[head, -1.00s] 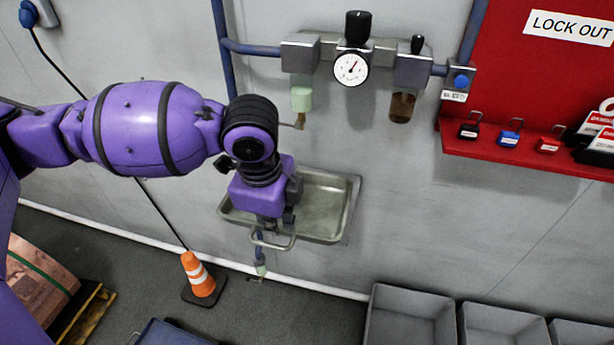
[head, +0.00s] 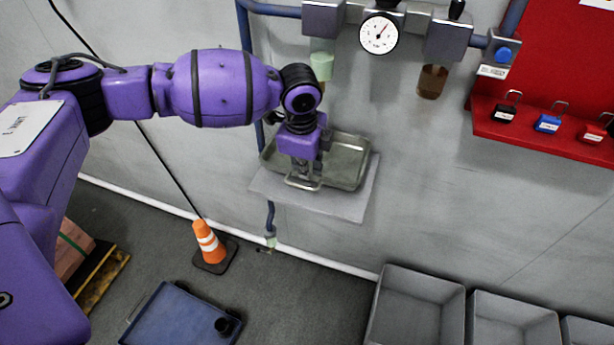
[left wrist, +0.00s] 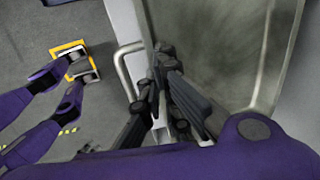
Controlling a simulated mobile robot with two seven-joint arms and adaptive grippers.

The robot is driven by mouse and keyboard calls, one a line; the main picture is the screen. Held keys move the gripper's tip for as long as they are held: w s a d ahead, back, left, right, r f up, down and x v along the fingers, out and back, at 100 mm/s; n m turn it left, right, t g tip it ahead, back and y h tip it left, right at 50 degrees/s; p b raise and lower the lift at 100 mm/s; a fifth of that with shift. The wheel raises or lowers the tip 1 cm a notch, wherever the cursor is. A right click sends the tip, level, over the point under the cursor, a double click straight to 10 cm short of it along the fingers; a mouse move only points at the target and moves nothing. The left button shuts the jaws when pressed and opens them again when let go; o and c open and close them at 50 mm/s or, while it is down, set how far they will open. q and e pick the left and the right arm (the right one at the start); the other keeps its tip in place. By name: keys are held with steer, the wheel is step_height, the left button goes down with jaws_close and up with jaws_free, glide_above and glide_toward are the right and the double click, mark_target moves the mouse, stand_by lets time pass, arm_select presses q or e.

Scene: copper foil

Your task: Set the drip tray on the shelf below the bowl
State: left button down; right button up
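The metal drip tray (head: 346,157) is a shallow rectangular pan with a loop handle on its near side. My left gripper (head: 304,172) is at that near side; in the left wrist view its dark fingers (left wrist: 166,62) are closed at the tray's edge beside the handle (left wrist: 124,72). The flat grey shelf (head: 338,204) shows under the tray, sticking out in front and to the left. I cannot tell whether the tray touches it. The pale green bowl (head: 322,66) hangs above the tray's back left. My right gripper is not in view.
An amber bowl (head: 432,81) and a gauge (head: 379,34) are on the wall unit. A red lockout board (head: 560,60) is at right. Grey bins (head: 420,285), an orange cone (head: 208,243) and a blue cart (head: 180,318) stand below. The wall right of the shelf is clear.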

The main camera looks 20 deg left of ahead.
arm_select(q)
steer(key=shift+w+f, duration=0.35)
steer(key=shift+w, duration=0.05)
steer(key=shift+f, duration=1.45)
steer(key=shift+f, duration=0.2)
steer(key=c, duration=2)
jaws_free()
steer(key=r, duration=0.4)
steer(key=s+r, duration=0.1)
steer(key=r, duration=0.7)
steer(key=shift+s+r+p, duration=0.1)
steer(key=shift+s+p, duration=0.2)
steer(key=shift+s, duration=0.05)
